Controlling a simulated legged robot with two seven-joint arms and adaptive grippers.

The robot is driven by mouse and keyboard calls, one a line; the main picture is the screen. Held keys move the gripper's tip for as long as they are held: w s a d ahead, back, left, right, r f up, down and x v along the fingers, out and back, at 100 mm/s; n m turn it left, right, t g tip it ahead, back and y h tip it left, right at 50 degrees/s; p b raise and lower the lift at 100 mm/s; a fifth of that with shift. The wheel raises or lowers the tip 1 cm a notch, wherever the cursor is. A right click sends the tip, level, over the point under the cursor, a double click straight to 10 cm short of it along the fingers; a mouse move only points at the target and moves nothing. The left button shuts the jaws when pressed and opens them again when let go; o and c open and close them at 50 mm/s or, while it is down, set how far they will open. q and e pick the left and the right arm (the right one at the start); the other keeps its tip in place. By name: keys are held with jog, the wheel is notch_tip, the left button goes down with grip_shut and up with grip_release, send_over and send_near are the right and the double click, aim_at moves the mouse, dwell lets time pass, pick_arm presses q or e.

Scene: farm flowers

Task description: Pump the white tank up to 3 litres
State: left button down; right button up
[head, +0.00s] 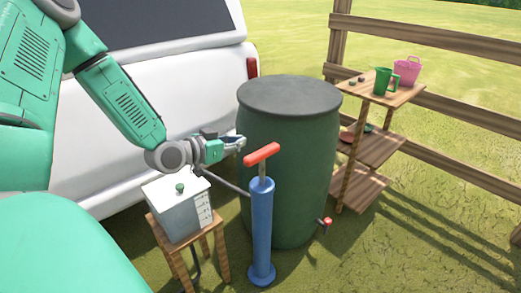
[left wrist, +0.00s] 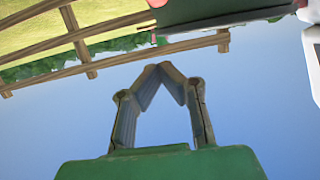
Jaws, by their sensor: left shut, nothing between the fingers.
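The white tank (head: 178,209) stands on a small wooden stool in the head view. It has a green knob on top and marks on its right side, too small to read. The blue pump (head: 262,230) stands upright on the grass to its right, with a red handle (head: 262,153) across the top of its rod. My left gripper (head: 241,143) is shut and empty, above and left of the red handle and apart from it, in front of the dark green barrel. In the left wrist view its fingertips (left wrist: 164,68) meet. My right gripper is not in view.
The dark green barrel (head: 290,170) with a red tap (head: 326,222) stands behind the pump. A wooden shelf (head: 362,145) holds a green mug (head: 384,81) and a pink bucket (head: 407,70). A white vehicle (head: 80,150) and a wooden fence (head: 440,38) stand behind. Grass at the right is clear.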

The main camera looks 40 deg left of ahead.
pick_arm(q)
jog(key=b, duration=0.3)
send_over(260, 152)
notch_tip(260, 152, down, 3)
jog(key=shift+w, duration=0.1)
jog(key=shift+f+b, duration=0.35)
jog(key=shift+f, duration=0.55)
jog(key=shift+d+f+b, duration=0.15)
jog(key=shift+f+b, duration=0.2)
jog(key=shift+f, duration=0.4)
jog(key=f+b, duration=0.2)
jog(key=f, duration=0.1)
jog(key=f+b, duration=0.2)
jog(key=f, duration=0.1)
jog(key=f+b, duration=0.2)
jog(key=f, duration=0.2)
jog(key=shift+s, duration=0.3)
